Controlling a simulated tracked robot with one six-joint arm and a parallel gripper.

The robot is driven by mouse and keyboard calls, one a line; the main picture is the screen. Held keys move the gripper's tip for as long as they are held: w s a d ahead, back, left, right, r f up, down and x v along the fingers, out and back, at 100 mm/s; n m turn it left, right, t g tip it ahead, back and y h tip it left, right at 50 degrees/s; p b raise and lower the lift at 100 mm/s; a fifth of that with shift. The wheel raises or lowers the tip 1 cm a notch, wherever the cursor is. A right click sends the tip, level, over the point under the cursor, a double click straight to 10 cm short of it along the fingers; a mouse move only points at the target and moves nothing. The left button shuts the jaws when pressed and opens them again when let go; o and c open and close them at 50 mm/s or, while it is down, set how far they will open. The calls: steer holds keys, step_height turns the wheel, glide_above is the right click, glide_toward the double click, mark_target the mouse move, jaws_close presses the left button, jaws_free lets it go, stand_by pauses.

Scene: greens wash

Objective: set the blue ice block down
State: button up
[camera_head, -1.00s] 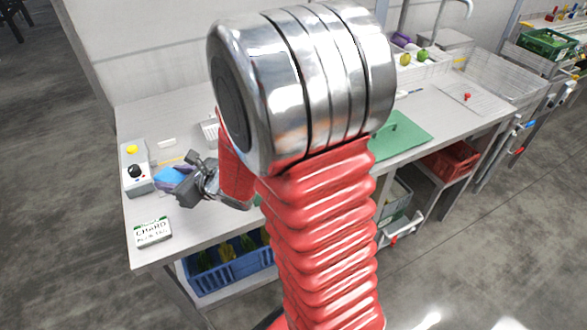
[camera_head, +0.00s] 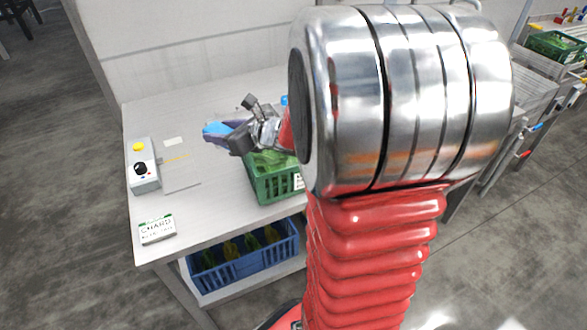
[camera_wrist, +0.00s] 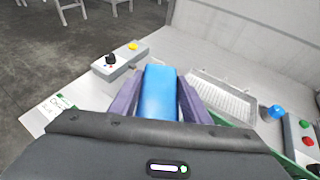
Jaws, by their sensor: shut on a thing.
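The blue ice block (camera_wrist: 160,92) is held between the two purple fingers of my gripper (camera_wrist: 155,98) in the wrist view. In the head view the block (camera_head: 216,127) shows as a small blue patch at the tips of my gripper (camera_head: 222,136). My gripper is shut on it, above the pale worktop (camera_head: 205,92), just left of and beyond the green crate. The gap between the block and the worktop cannot be judged exactly. My arm hides much of the worktop's right side.
A green crate (camera_head: 272,184) stands beside my gripper. A white wire basket (camera_wrist: 222,98) and a blue-topped item (camera_wrist: 273,113) lie right.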

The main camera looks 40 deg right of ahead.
steer(key=s+d+r+m+h, duration=0.1)
steer(key=s+d+r, duration=0.2)
steer(key=s+d, duration=0.2)
steer(key=s+d+r+m+h, duration=0.1)
steer(key=s+d+r, duration=0.2)
steer(key=s+d, duration=0.3)
steer(key=d, duration=0.5)
steer(key=shift+s+d+r, duration=0.15)
steer(key=shift+s+r, duration=0.05)
steer(key=shift+r, duration=0.1)
step_height(320, 180, down, 6)
steer(key=shift+f, duration=0.15)
steer(key=shift+f, duration=1.9)
steer(key=shift+f, duration=0.6)
